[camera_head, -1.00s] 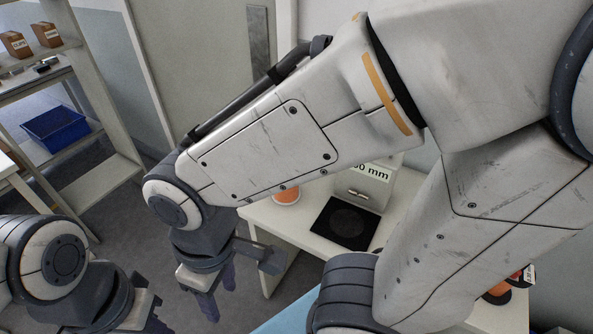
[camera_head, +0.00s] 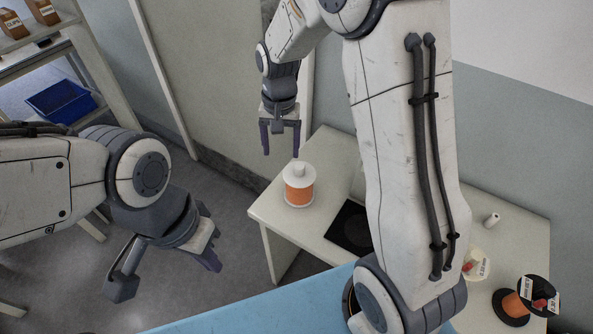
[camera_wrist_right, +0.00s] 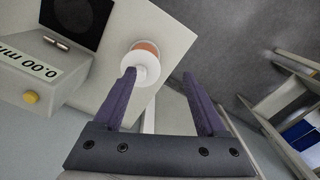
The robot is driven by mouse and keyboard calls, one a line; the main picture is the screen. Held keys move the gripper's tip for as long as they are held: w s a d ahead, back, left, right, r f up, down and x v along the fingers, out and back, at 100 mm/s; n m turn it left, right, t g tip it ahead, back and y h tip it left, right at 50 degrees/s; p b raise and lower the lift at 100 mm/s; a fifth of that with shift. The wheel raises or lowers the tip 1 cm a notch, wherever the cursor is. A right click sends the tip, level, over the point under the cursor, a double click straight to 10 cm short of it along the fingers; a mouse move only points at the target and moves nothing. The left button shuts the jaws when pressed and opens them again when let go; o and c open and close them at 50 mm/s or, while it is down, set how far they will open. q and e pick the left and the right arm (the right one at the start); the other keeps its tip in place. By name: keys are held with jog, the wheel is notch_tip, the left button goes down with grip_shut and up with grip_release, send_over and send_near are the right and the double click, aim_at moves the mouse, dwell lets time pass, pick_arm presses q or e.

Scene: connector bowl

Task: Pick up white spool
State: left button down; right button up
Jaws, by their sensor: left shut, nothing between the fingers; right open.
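A white spool (camera_head: 298,192) with orange winding stands upright at the far left corner of the cream table. Its white top also shows in the right wrist view (camera_wrist_right: 146,66), just beyond the fingertips and nearer the left finger. My right gripper (camera_head: 281,152) is open and empty, pointing down above and slightly behind the spool, apart from it. Its two spread fingers also show in the right wrist view (camera_wrist_right: 158,88). My left gripper (camera_head: 212,262) is shut and empty, over the floor left of the table.
A black square pad (camera_head: 349,226) lies right of the spool. A labelled box (camera_wrist_right: 35,72) shows in the wrist view. My right arm hides the table's middle.

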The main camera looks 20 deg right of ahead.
aim_at(300, 165)
jog(key=w+d+f+m, duration=0.1)
jog(key=d, duration=0.1)
jog(key=w+d+f+m, duration=0.1)
jog(key=d, duration=0.1)
jog(key=w+d+f+m, duration=0.1)
jog(key=w+d, duration=0.1)
jog(key=shift+d+f+p, duration=0.1)
jog(key=shift+f+p, duration=0.1)
jog(key=shift+p, duration=0.1)
notch_tip(300, 165, down, 4)
jog(key=shift+d+r+p, duration=0.1)
jog(key=shift+r+p, duration=0.05)
jog(key=shift+p, duration=0.35)
jog(key=shift+f, duration=0.65)
notch_tip(300, 165, down, 4)
jog(key=p, duration=0.2)
jog(key=shift+s+p, duration=0.1)
jog(key=shift+p, duration=0.2)
jog(key=shift+f, duration=0.6)
grip_shut()
jog(key=shift+r, duration=0.1)
